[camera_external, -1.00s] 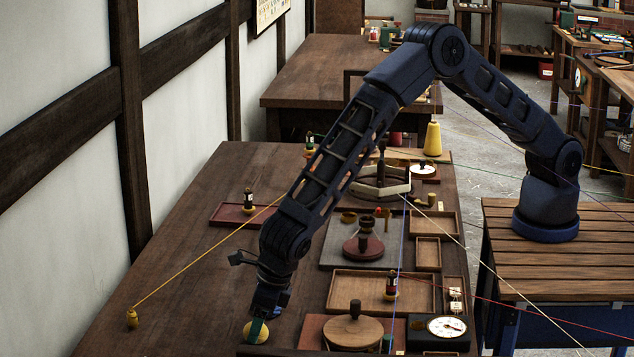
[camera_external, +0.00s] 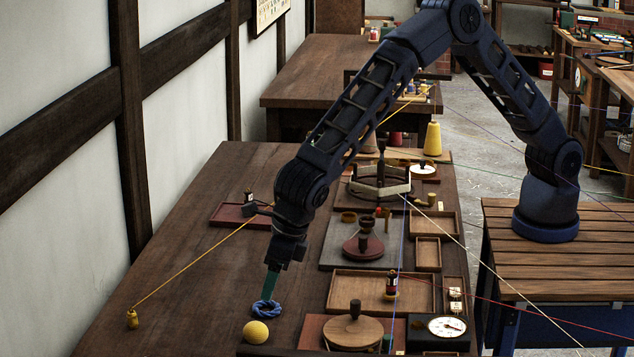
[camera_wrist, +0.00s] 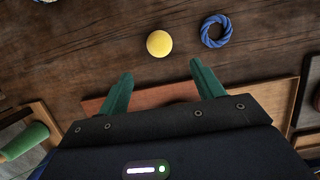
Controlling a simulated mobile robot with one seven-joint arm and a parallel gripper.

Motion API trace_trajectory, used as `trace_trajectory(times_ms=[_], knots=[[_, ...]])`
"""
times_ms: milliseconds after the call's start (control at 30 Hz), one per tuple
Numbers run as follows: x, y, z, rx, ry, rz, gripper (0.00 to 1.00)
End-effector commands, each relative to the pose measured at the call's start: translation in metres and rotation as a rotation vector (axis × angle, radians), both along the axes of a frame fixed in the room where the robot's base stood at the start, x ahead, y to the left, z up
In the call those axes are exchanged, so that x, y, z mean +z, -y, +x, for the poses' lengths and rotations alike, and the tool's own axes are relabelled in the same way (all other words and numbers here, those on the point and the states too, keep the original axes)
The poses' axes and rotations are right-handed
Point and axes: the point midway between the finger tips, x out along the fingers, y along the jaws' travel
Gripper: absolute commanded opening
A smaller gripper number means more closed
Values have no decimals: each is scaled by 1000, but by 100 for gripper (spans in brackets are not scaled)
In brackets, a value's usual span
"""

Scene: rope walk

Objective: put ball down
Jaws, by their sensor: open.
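The yellow ball (camera_external: 256,332) rests on the dark wooden bench near the front, just left of a reddish-brown board. A blue rope ring (camera_external: 265,309) lies flat behind it, a small gap apart in the wrist view. My gripper (camera_external: 268,291) is raised above the bench, its teal fingers overlapping the ring in the external view. In the wrist view my gripper (camera_wrist: 160,80) has its fingers spread with nothing between them. The ball (camera_wrist: 159,43) shows beyond the fingertips, with the ring (camera_wrist: 216,31) to its right.
A round wooden lid with a knob (camera_external: 352,331) and a white dial (camera_external: 447,327) stand to the right. A wooden tray (camera_external: 345,290) lies behind them. A yellow cord (camera_external: 190,265) runs to a small yellow post (camera_external: 132,319) at left. Bench left of the ball is clear.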

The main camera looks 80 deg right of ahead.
Motion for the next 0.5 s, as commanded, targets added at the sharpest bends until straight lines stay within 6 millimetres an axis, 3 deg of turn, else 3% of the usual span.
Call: trace_trajectory(times_ms=[167, 500], knots=[[35, 33, 3, -123, 12, 32, 67], [141, 154, -15, -607, 44, 161, 67]])
